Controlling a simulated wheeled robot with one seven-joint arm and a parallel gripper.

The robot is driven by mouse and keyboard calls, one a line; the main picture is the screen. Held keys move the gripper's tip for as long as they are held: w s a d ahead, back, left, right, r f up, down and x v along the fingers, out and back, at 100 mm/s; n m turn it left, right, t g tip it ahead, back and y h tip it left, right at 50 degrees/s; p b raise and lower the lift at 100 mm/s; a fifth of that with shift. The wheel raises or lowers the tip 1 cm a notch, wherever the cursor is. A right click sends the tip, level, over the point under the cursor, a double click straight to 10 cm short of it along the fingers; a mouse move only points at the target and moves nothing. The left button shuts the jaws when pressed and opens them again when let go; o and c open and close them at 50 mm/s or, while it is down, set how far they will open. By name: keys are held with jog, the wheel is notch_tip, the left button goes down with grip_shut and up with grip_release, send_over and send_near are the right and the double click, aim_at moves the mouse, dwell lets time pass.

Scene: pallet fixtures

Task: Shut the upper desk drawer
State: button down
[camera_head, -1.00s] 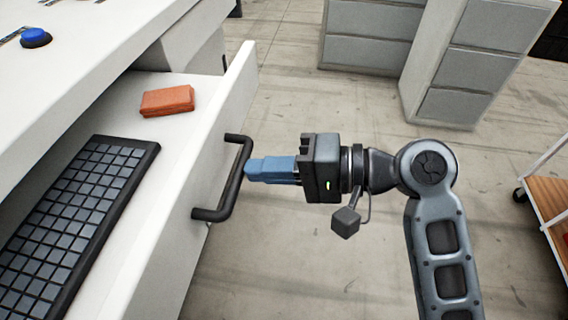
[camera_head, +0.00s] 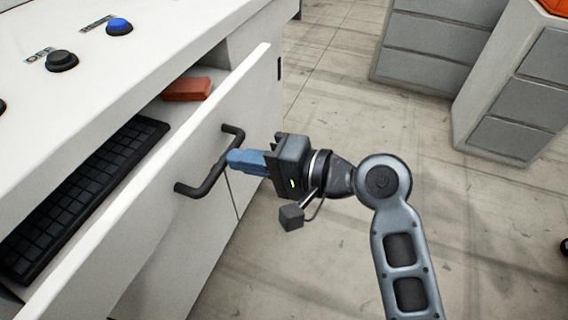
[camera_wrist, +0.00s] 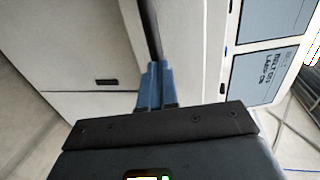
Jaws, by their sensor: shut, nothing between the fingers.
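The upper desk drawer (camera_head: 165,170) is partly open, with its white front panel standing out from the desk (camera_head: 120,75). A black bar handle (camera_head: 207,175) is on its front. My gripper (camera_head: 232,159) is shut and empty, its blue fingertips at the outer side of the handle, seemingly touching it. In the wrist view the blue fingers (camera_wrist: 156,88) are together against the dark handle bar (camera_wrist: 152,35). Inside the drawer lie a black keyboard (camera_head: 80,190) and an orange-red block (camera_head: 187,89).
A blue button (camera_head: 119,26) and a black button (camera_head: 62,61) are on the desktop. Grey drawer cabinets (camera_head: 435,50) stand at the back right. The floor (camera_head: 330,110) between the desk and the cabinets is clear.

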aim_at(183, 140)
jog(key=x, duration=0.3)
jog(key=r+x, duration=0.1)
jog(key=x, duration=0.3)
jog(key=r+x, duration=0.1)
jog(key=x, duration=0.3)
jog(key=shift+w+a+r, duration=0.15)
jog(key=shift+w, duration=0.05)
jog(key=shift+w+a+r, duration=0.1)
jog(key=shift+a, duration=0.3)
jog(key=shift+r, duration=0.1)
